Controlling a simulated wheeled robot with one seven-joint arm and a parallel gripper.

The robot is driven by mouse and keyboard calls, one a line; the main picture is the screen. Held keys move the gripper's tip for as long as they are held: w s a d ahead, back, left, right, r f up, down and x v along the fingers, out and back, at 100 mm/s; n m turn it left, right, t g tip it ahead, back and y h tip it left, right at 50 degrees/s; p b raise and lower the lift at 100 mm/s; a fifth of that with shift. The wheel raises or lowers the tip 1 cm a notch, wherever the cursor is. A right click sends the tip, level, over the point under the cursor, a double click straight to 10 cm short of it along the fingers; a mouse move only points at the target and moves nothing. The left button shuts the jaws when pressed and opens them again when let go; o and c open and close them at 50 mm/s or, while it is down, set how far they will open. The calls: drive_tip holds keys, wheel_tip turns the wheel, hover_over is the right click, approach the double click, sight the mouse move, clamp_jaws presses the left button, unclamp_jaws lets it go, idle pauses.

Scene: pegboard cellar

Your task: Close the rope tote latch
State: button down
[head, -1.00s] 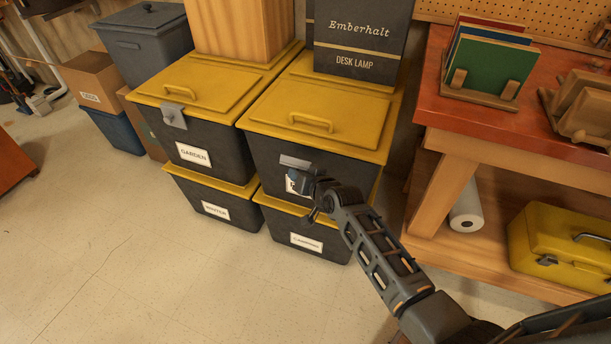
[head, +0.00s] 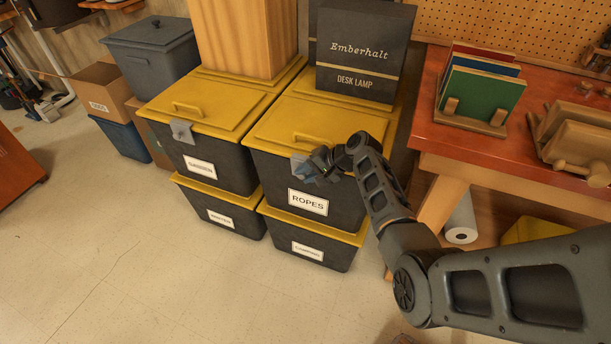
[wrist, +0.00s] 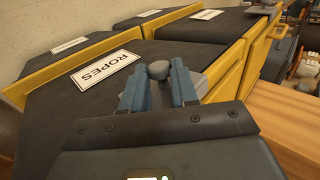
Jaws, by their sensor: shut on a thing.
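The rope tote (head: 345,196) is a dark box with a yellow lid and a white ROPES label (head: 308,202), stacked on another tote. The label also shows in the wrist view (wrist: 106,71). My gripper (head: 303,168) is at the tote's front, just under the lid rim and above the label. In the wrist view its two blue fingers (wrist: 158,84) are on either side of the latch's round grey knob (wrist: 158,69), shut on it. The grey latch plate (wrist: 207,81) shows partly behind the right finger, by the yellow rim. Whether it lies fully flat is hidden.
The GARDEN tote (head: 215,165) stands close at left, its grey latch (head: 182,131) hanging down over the front. A Desk Lamp box (head: 362,55) and a wooden box (head: 245,38) stand on the lids. The red-topped workbench (head: 470,150) is at right. The floor in front is clear.

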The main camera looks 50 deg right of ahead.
drive_tip(key=shift+w+d+r+m+y, duration=0.2)
drive_tip(key=shift+d+m+y, duration=0.1)
drive_tip(key=shift+y, duration=0.2)
drive_tip(key=shift+g, duration=0.3)
drive_tip(key=c, duration=0.9)
unclamp_jaws()
drive_tip(key=shift+d, duration=0.1)
drive_tip(key=shift+o, duration=0.2)
drive_tip(key=p+v, duration=0.6)
drive_tip(key=v, duration=0.1)
drive_tip(key=shift+s+d+r, duration=0.15)
drive_tip(key=shift+s+r, duration=0.05)
drive_tip(key=shift+s, duration=0.15)
drive_tip(key=shift+f, duration=0.1)
